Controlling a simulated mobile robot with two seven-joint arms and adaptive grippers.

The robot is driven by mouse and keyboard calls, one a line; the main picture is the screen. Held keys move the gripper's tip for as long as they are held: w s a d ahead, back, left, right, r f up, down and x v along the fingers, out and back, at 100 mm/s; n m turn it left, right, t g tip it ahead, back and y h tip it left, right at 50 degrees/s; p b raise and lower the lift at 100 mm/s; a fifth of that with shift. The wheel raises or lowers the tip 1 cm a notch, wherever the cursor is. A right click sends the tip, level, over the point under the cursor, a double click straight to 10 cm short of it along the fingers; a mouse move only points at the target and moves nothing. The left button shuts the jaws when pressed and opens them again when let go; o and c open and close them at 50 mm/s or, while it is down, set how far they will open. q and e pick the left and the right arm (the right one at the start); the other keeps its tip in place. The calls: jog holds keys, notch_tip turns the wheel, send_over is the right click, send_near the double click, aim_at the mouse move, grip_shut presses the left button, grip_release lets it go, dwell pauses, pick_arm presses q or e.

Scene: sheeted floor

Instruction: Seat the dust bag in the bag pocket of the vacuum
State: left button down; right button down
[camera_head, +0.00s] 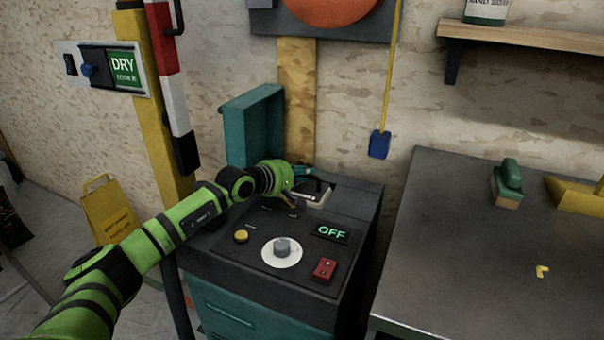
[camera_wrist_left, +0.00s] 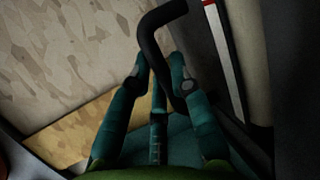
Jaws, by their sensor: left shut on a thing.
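The vacuum (camera_head: 352,222) is a dark-topped teal cabinet with a raised teal lid (camera_head: 252,122) at its back left. My left gripper (camera_head: 304,178) is low over the back of its top. In the left wrist view its teal fingers (camera_wrist_left: 162,78) are shut on a dark bent handle (camera_wrist_left: 163,22). This handle seems to belong to the dust bag, whose pale flat part (camera_head: 318,196) shows just below the gripper. The bag pocket is mostly hidden there; I cannot tell how deep the bag sits. My right gripper is not in view.
The vacuum's front panel carries a dial (camera_head: 281,250), a yellow button (camera_head: 241,236), a red switch (camera_head: 324,269) and a display reading OFF (camera_head: 331,233). A dark table (camera_head: 462,245) with a green-handled brush (camera_head: 508,180) stands at right. A yellow post (camera_head: 160,130) stands left.

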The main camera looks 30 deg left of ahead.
pick_arm(q)
jog(key=shift+r, duration=0.1)
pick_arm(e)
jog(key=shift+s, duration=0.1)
pick_arm(q)
jog(key=shift+f, duration=0.2)
jog(key=c, duration=1.1)
grip_release()
jog(key=shift+c, duration=0.2)
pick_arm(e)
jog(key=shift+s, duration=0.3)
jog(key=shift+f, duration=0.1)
pick_arm(q)
jog(key=shift+r, duration=0.1)
jog(key=shift+r, duration=0.15)
jog(key=v, duration=0.7)
jog(key=shift+s, duration=0.25)
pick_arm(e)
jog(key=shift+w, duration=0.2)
